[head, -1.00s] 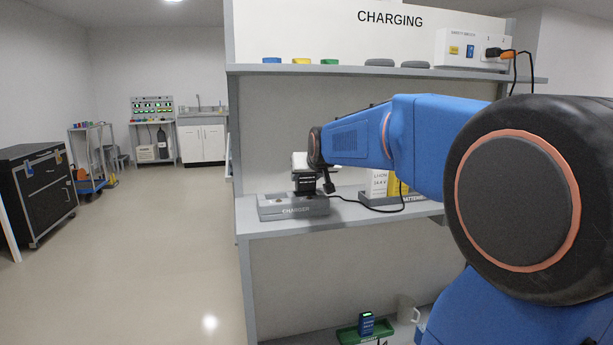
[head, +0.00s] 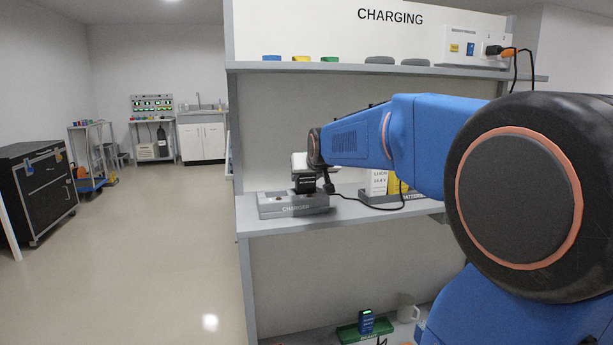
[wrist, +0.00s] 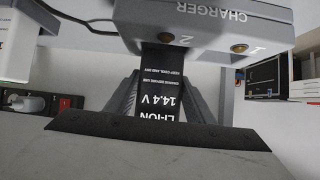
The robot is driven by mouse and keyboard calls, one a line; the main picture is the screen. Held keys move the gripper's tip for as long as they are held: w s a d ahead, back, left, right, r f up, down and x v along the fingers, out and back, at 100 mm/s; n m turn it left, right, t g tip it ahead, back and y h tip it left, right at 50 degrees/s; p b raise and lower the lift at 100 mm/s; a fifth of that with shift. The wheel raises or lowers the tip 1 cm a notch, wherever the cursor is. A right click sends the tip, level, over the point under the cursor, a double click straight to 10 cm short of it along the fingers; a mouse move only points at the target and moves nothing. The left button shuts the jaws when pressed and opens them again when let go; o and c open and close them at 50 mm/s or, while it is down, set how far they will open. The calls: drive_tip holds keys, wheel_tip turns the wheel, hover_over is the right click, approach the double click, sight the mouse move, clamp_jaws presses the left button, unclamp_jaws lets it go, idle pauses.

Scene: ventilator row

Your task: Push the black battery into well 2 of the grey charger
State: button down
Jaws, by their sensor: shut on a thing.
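The grey charger (head: 268,208) sits on the bench shelf and also shows, upside down, at the top of the wrist view (wrist: 215,15). The black battery (head: 305,184) stands over the charger's right part. In the wrist view the battery (wrist: 160,90), with its white print, meets the charger at the well marked 2. Its lower end is hidden there, so I cannot tell how deep it sits. My gripper (wrist: 157,100) is shut on the battery, one finger on each side. A round brass-coloured contact shows by the mark 1, with no battery there.
A black cable (head: 376,208) runs along the shelf from the charger. A battery box (head: 378,182) stands to its right. An upper shelf (head: 380,70) with small coloured items spans above. A green tray (head: 350,335) and a mug (head: 407,306) are below. Floor at left is clear.

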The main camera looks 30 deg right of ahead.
drive_tip(key=shift+f, duration=0.45)
idle(0.7)
drive_tip(key=c, duration=0.8)
unclamp_jaws()
drive_tip(key=shift+o, duration=0.2)
drive_tip(key=shift+f, duration=0.1)
drive_tip(key=v, duration=1.7)
drive_tip(key=shift+s, duration=0.25)
drive_tip(key=s+a+f+n+g+y, duration=0.1)
drive_tip(key=s+a+f, duration=0.3)
drive_tip(key=s+f, duration=0.4)
drive_tip(key=s+a+f+n+g+y, duration=0.1)
drive_tip(key=s+a+f+g, duration=0.2)
drive_tip(key=s+a+f, duration=0.2)
drive_tip(key=s+a+f+n+g+y, duration=0.1)
drive_tip(key=s+a+f, duration=0.4)
drive_tip(key=s+f, duration=0.6)
wheel_tip(320, 180, down, 5)
drive_tip(key=shift+s+r+n+g, duration=0.1)
drive_tip(key=shift+s+n+g, duration=0.2)
drive_tip(key=shift+g, duration=0.3)
drive_tip(key=shift+w, duration=0.1)
